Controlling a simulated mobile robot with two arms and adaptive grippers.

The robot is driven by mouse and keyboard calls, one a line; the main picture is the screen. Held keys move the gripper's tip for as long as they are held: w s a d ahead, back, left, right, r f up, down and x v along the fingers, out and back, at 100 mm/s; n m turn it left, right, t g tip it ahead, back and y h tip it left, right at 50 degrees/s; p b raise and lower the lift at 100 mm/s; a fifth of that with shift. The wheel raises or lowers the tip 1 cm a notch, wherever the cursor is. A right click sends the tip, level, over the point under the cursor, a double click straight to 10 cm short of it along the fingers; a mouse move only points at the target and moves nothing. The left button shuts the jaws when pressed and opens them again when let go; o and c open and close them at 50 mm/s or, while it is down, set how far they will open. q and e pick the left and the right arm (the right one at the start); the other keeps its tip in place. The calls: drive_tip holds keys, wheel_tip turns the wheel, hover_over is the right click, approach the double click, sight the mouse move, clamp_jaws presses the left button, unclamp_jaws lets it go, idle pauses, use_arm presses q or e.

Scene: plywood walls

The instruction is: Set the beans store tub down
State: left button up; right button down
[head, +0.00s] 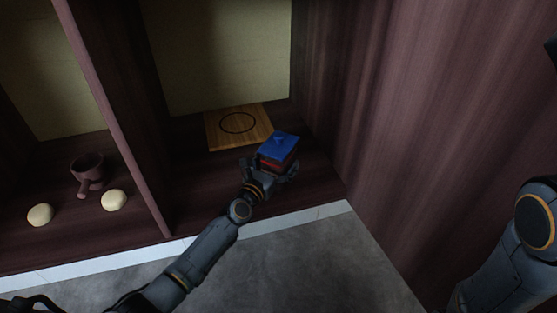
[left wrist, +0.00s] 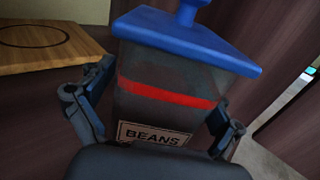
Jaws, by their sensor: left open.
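The beans store tub (head: 279,152) is a dark square tub with a blue knobbed lid, a red band and a "BEANS" label. It stands upright in the right compartment, at the front right corner of a wooden board marked with a dark ring (head: 238,123). In the left wrist view the tub (left wrist: 165,95) is between the fingers of my left gripper (left wrist: 155,120), which is open around it. In the head view my left gripper (head: 270,170) is partly hidden by the tub. The tub's base is hidden. My right gripper is out of view.
A dark upright divider (head: 115,110) separates the compartments. The left one holds a dark mortar-like cup (head: 87,167) and two pale round lumps (head: 40,214) (head: 114,200). A wooden side wall (head: 390,120) stands close on the right. Shelf floor left of my gripper is clear.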

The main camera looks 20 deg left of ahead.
use_arm(q)
drive_tip(key=s+p, duration=0.1)
drive_tip(key=s, duration=0.3)
drive_tip(key=s+a, duration=0.1)
drive_tip(key=s, duration=0.3)
drive_tip(key=s+a+p, duration=0.1)
drive_tip(key=s, duration=0.2)
drive_tip(key=shift+s+a+p, duration=0.15)
drive_tip(key=shift+s+p, duration=0.2)
drive_tip(key=shift+s, duration=0.05)
